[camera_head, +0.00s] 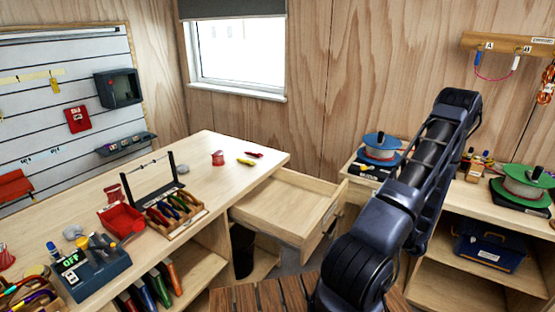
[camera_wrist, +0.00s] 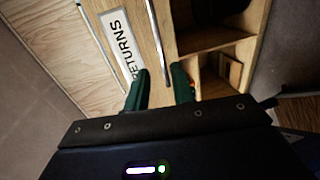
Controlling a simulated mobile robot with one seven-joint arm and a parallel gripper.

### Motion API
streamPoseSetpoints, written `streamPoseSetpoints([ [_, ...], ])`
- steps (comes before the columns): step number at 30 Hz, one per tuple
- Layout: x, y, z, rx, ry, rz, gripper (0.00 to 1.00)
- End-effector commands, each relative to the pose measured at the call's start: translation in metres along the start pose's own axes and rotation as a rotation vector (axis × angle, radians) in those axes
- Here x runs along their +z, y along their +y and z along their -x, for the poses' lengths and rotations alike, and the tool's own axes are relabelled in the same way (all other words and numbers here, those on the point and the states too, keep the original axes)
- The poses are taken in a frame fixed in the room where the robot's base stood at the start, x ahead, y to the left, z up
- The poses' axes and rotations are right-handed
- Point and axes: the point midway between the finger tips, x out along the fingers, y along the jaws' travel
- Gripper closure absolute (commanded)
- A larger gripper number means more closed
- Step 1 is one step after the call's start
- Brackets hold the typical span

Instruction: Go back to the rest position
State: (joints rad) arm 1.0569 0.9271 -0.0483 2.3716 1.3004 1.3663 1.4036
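My gripper (camera_wrist: 161,86) shows in the wrist view as two dark green fingers standing apart, with nothing held between them. Beyond the fingertips is a wooden front with a white "RETURNS" label (camera_wrist: 118,45). My dark arm crosses the right side of the head view, rising to a bent joint. The gripper itself cannot be made out in the head view. A wooden drawer (camera_head: 285,205) stands pulled open beside the bench, and its visible inside looks empty.
Spools (camera_head: 381,147) stand on the right bench around my arm. A blue toolbox (camera_head: 490,247) sits on a shelf below.

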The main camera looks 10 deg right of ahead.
Motion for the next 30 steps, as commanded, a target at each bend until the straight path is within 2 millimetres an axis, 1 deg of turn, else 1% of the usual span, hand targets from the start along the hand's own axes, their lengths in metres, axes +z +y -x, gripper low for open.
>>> streamPoseSetpoints([
  [2,0.000,0.004,-0.002,-0.003,0.012,0.018,0.75],
  [5,0.000,0.018,-0.006,-0.013,0.051,0.082,0.75],
  [8,-0.002,0.039,-0.014,-0.028,0.119,0.190,0.75],
  [10,-0.004,0.057,-0.019,-0.038,0.176,0.281,0.75],
  [14,-0.011,0.087,-0.030,-0.053,0.284,0.451,0.75],
  [21,-0.030,0.140,-0.047,-0.064,0.481,0.764,0.75],
  [30,-0.060,0.199,-0.062,-0.049,0.731,1.158,0.75],
])
